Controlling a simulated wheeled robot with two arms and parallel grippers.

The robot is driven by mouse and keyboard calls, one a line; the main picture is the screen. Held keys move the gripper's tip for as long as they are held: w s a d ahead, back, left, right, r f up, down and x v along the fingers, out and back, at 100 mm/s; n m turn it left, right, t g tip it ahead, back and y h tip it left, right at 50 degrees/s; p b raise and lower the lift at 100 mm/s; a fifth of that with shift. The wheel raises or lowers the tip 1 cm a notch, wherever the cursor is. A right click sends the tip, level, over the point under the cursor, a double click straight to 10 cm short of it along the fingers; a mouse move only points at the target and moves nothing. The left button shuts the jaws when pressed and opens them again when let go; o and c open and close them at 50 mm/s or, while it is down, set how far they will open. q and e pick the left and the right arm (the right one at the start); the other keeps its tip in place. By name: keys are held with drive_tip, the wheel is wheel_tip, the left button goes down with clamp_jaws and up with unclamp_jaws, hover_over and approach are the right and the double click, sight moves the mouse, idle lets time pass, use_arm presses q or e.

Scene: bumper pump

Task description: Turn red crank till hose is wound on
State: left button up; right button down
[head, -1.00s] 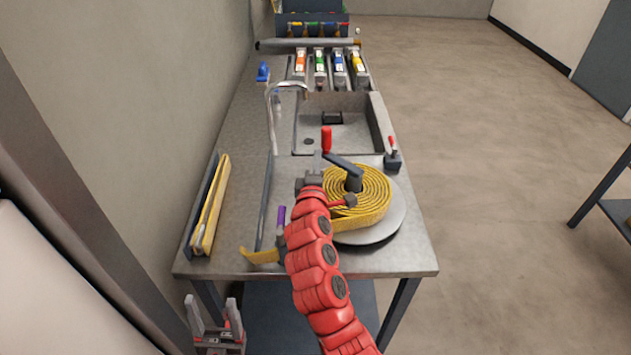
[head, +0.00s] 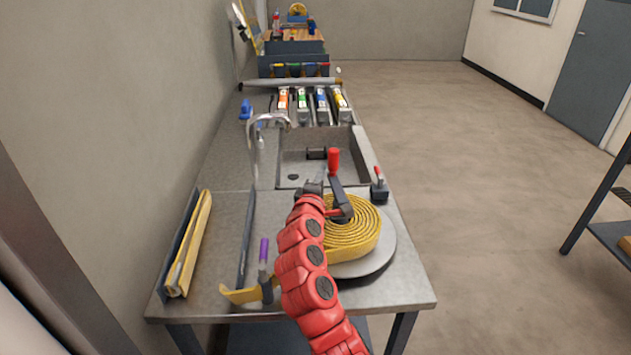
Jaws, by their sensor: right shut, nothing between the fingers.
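The red crank handle (head: 333,160) stands upright on the end of a dark crank arm (head: 337,188), which points away from me from the hub of the reel. The yellow hose (head: 358,238) lies coiled on the round grey reel plate (head: 388,245). A flat yellow hose end (head: 238,295) lies to the left, near the table's front edge, partly hidden by my right arm. My right gripper (head: 312,187) is shut and empty, just left of the crank arm and below the handle in the picture; I cannot tell whether it touches. My left gripper is out of view.
A purple-handled clamp (head: 264,255) stands by the hose end. A sink (head: 315,160) with a faucet (head: 268,122) lies behind the reel. A small red lever (head: 378,185) stands right of it. A yellow-edged rack (head: 188,245) is at the left.

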drive_tip(key=shift+w+d+m+g+h, duration=0.2)
drive_tip(key=shift+d+m+g+h, duration=0.1)
drive_tip(key=shift+d+m+h, duration=0.3)
idle(0.3)
idle(1.1)
